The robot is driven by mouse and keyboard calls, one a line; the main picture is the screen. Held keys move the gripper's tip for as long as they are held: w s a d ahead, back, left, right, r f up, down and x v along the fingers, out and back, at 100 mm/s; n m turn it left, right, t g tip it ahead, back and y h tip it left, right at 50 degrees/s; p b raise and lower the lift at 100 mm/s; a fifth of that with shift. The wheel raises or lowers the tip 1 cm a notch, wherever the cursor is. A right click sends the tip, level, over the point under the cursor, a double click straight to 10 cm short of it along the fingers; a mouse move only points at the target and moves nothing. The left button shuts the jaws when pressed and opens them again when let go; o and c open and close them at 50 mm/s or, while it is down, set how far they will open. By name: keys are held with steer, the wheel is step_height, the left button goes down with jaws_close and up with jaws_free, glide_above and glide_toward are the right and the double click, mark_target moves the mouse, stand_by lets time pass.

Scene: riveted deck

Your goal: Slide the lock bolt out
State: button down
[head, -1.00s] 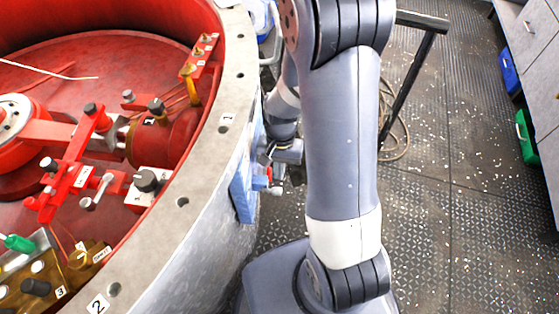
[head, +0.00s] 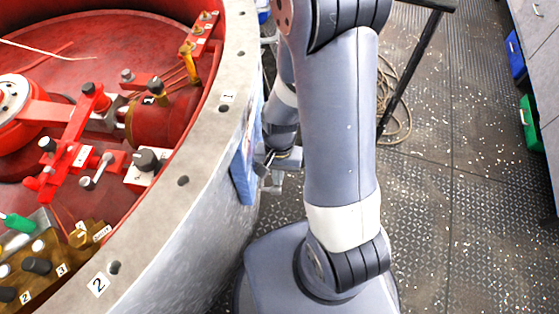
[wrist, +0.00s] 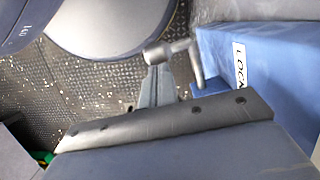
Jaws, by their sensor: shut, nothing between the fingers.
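The blue lock block (head: 243,172) is fixed to the outer side of the round metal housing. In the wrist view, the block (wrist: 262,75) fills the right side and carries a white label reading "LOCK", partly cut off. A grey metal bolt handle (wrist: 197,66), with a round knob, stands just left of the block. My gripper (wrist: 156,72) is shut and empty, its narrow fingers close beside the handle and knob; I cannot tell whether they touch. In the head view my gripper (head: 266,170) is small, beside the block, and partly hidden by my arm.
The housing's pale rim (head: 205,150) curves along the left, around a red interior with valves and levers. A dark metal frame (head: 410,70) and a coiled hose (head: 398,120) stand behind my arm. Cabinets (head: 535,50) line the right; the patterned floor between is open.

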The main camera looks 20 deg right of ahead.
steer(key=shift+s+a, duration=0.3)
steer(key=shift+s, duration=0.5)
steer(key=shift+r, duration=0.15)
step_height(320, 180, up, 10)
steer(key=w+p, duration=0.2)
steer(key=p, duration=0.6)
steer(key=shift+d+f+p, duration=0.2)
steer(key=shift+d+p, duration=0.2)
steer(key=shift+f, duration=0.2)
step_height(320, 180, down, 6)
steer(key=s+b, duration=0.1)
steer(key=b, duration=0.5)
steer(key=w+d+f+b, duration=0.2)
steer(key=w+f, duration=0.1)
steer(key=w, duration=0.3)
